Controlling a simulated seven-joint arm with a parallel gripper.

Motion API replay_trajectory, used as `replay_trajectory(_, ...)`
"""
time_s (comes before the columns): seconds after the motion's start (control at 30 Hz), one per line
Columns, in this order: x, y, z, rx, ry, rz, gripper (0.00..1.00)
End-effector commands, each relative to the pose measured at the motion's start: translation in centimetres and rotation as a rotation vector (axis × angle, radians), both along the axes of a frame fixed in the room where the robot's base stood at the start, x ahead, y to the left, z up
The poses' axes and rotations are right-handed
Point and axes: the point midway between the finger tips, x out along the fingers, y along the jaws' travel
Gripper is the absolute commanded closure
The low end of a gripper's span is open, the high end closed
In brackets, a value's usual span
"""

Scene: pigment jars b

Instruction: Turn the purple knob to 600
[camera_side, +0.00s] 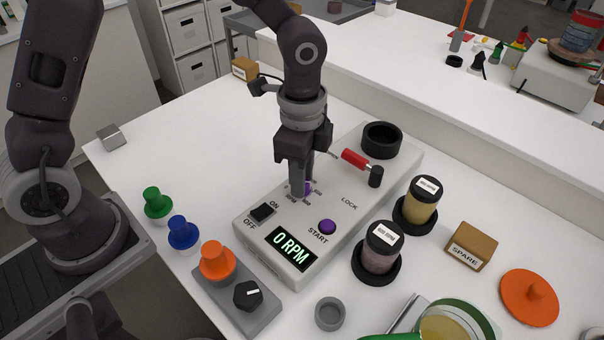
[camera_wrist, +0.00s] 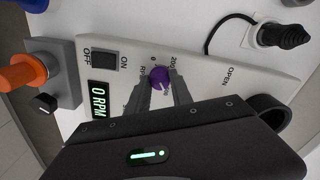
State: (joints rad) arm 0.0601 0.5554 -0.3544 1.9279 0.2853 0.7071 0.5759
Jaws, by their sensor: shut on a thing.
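The purple knob (camera_wrist: 160,81) sits on the top of a white device (camera_side: 352,230), with a number scale printed around it. My gripper (camera_side: 302,188) points straight down over the device with its fingers shut on the knob. In the side view the fingers hide most of the knob (camera_side: 308,188). In the wrist view the fingertips reach the knob from both sides. The display (camera_side: 290,249) reads 0 RPM. A purple START button (camera_side: 327,227) and a black ON/OFF switch (camera_side: 262,212) are on the same panel.
A red-handled lever (camera_side: 355,158) and a black ring holder (camera_side: 382,140) are behind my gripper. Two labelled jars (camera_side: 381,248) stand right of the device. Green (camera_side: 157,202), blue (camera_side: 183,232) and orange (camera_side: 217,261) knobbed pieces stand at the left.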

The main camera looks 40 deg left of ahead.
Motion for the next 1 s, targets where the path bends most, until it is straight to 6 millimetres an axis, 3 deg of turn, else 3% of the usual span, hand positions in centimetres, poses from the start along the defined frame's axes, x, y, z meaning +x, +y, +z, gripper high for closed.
replay_trajectory(0.73,0.11,-0.01,0.07,-0.001,-0.004,-0.083,1.0)
replay_trajectory(0.77,0.11,0.0,0.07,-0.001,-0.004,-0.083,0.71)
replay_trajectory(0.8,0.11,0.0,0.07,-0.001,-0.004,-0.083,0.64)
replay_trajectory(0.87,0.09,0.01,0.06,-0.001,-0.004,-0.083,0.52)
replay_trajectory(1.0,0.05,0.0,0.03,0.0,-0.002,-0.083,0.51)
